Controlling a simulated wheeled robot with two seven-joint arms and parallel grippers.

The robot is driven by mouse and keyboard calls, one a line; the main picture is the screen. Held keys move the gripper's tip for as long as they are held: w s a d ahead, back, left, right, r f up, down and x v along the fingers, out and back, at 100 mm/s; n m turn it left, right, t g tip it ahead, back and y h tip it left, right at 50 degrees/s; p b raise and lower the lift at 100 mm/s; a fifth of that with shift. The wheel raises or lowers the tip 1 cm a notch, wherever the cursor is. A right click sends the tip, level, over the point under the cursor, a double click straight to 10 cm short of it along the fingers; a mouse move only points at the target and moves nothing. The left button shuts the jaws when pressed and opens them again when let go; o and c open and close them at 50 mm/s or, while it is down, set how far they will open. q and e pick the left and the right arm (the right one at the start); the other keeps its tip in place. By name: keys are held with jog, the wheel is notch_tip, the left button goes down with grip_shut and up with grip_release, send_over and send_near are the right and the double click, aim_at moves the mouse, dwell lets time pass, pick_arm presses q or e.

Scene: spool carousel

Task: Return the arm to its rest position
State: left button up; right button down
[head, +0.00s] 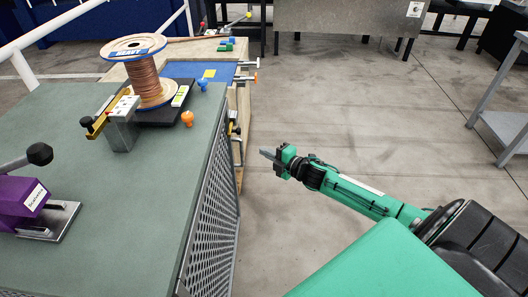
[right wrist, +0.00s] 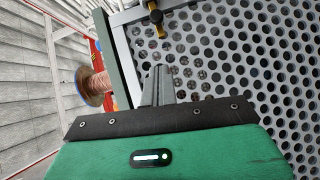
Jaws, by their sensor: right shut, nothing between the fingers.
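My right gripper (head: 268,153) is to the right of the green-topped bench, over the bare floor and clear of the bench. Its fingers are shut with nothing between them. In the right wrist view the shut fingers (right wrist: 158,86) point toward the perforated bench side (right wrist: 225,55). My right arm reaches in from the lower right of the head view. My left gripper is not in view.
On the bench top (head: 110,220) stand a wire spool (head: 145,80) on a dark base, a metal block (head: 122,135), an orange knob (head: 187,118) and a purple lever device (head: 32,200). Floor (head: 340,110) right of the bench is free.

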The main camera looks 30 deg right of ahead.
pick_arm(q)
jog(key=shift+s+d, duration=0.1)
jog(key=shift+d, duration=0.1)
